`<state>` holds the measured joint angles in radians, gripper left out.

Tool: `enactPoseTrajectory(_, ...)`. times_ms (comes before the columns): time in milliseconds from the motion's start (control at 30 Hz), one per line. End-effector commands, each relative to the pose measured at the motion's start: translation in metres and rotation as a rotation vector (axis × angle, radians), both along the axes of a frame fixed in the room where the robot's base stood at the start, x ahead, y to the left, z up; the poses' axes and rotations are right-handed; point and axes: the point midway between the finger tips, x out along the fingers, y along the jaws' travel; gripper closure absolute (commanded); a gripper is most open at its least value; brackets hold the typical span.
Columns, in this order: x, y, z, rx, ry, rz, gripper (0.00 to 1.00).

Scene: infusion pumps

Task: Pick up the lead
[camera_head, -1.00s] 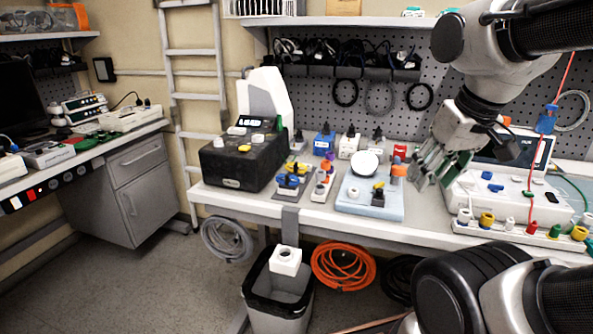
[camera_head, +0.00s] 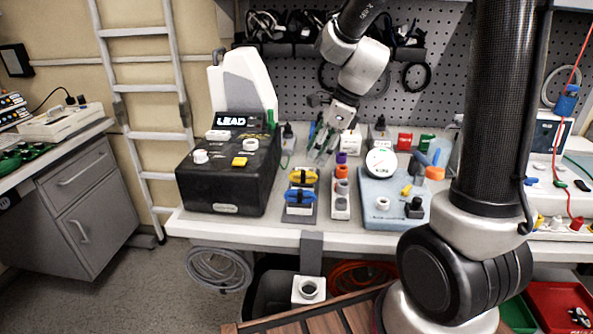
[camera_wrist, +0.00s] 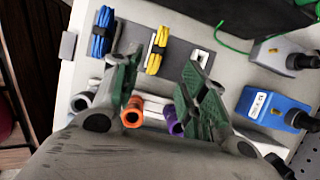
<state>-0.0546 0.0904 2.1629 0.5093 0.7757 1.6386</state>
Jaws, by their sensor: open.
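A coiled yellow lead (camera_head: 303,176) and a coiled blue lead (camera_head: 299,196) lie on a small grey holder (camera_head: 300,216) near the bench's front edge. In the wrist view, the yellow lead (camera_wrist: 156,51) and the blue lead (camera_wrist: 101,33) lie beyond the fingertips, with an empty holder slot (camera_wrist: 201,57) beside the yellow one. My gripper (camera_head: 322,143) is open and empty, above the bench behind the leads. It also shows in the wrist view (camera_wrist: 163,62), its green-padded fingers apart. I cannot tell its exact height.
A black box marked LEAD (camera_head: 226,178) stands left of the leads. A blue block (camera_wrist: 273,108) is at the wrist view's right.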

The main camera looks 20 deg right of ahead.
Motion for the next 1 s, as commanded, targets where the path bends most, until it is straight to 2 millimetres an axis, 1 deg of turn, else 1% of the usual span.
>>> enactPoseTrajectory(100,0.003,0.005,-0.011,0.011,0.018,-0.032,0.57)
enactPoseTrajectory(367,0.005,0.020,-0.039,0.008,0.018,-0.030,0.57)
enactPoseTrajectory(500,0.005,0.032,-0.059,0.008,0.018,-0.029,0.57)
enactPoseTrajectory(600,0.007,0.036,-0.069,0.008,0.016,-0.028,0.57)
enactPoseTrajectory(700,0.008,0.038,-0.073,0.008,0.014,-0.029,0.57)
enactPoseTrajectory(867,0.008,0.038,-0.073,0.008,0.013,-0.029,0.57)
enactPoseTrajectory(900,0.008,0.038,-0.073,0.008,0.013,-0.029,0.61)
enactPoseTrajectory(967,0.008,0.037,-0.073,0.008,0.013,-0.029,0.72)
enactPoseTrajectory(1000,0.008,0.037,-0.073,0.008,0.013,-0.029,0.79)
